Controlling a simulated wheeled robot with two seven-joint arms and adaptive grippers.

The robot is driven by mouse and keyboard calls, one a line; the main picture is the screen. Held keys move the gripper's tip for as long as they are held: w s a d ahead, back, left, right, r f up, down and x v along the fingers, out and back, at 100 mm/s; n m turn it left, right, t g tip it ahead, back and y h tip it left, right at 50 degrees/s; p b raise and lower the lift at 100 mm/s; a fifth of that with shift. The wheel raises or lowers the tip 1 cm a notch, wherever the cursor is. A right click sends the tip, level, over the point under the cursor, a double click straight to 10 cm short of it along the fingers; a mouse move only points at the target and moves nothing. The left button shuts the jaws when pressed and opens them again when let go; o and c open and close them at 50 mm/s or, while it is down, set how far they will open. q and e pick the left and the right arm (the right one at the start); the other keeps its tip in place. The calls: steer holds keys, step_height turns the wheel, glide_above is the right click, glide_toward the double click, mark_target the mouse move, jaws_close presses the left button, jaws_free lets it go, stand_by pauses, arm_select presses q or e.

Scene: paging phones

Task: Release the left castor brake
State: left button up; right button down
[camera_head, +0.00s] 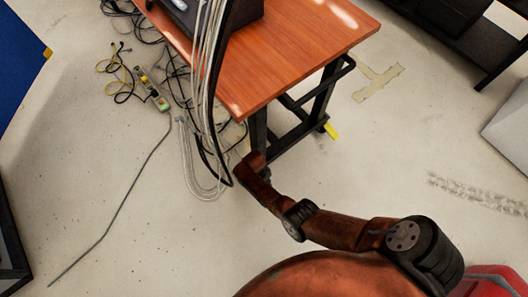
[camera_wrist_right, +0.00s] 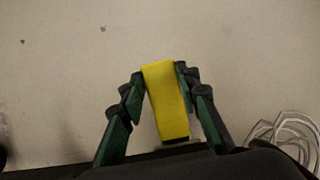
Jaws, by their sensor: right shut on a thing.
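In the right wrist view a yellow brake tab (camera_wrist_right: 166,98) with a dark end stands between the two green-and-black fingers of my right gripper (camera_wrist_right: 161,72). The fingers are shut on it, one on each side. In the head view my right arm reaches to the near-left leg of the wooden-topped table (camera_head: 300,50); the gripper and that leg's castor are hidden behind the arm. Another yellow brake tab (camera_head: 331,131) shows at the foot of the table's right leg. My left gripper is in neither view.
Grey and black cables (camera_head: 205,100) hang over the table's left side to the floor. A power strip (camera_head: 153,90) and tangled leads lie left of it. Pale coiled cable (camera_wrist_right: 285,135) shows in the wrist view. A dark shelf (camera_head: 455,25) stands at upper right. The floor at lower left is mostly clear.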

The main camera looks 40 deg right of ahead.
steer(key=c, duration=1.4)
jaws_free()
steer(key=shift+c, duration=0.2)
steer(key=s+v, duration=0.2)
steer(key=v, duration=0.7)
steer(key=shift+r, duration=0.65)
steer(key=shift+s, duration=0.15)
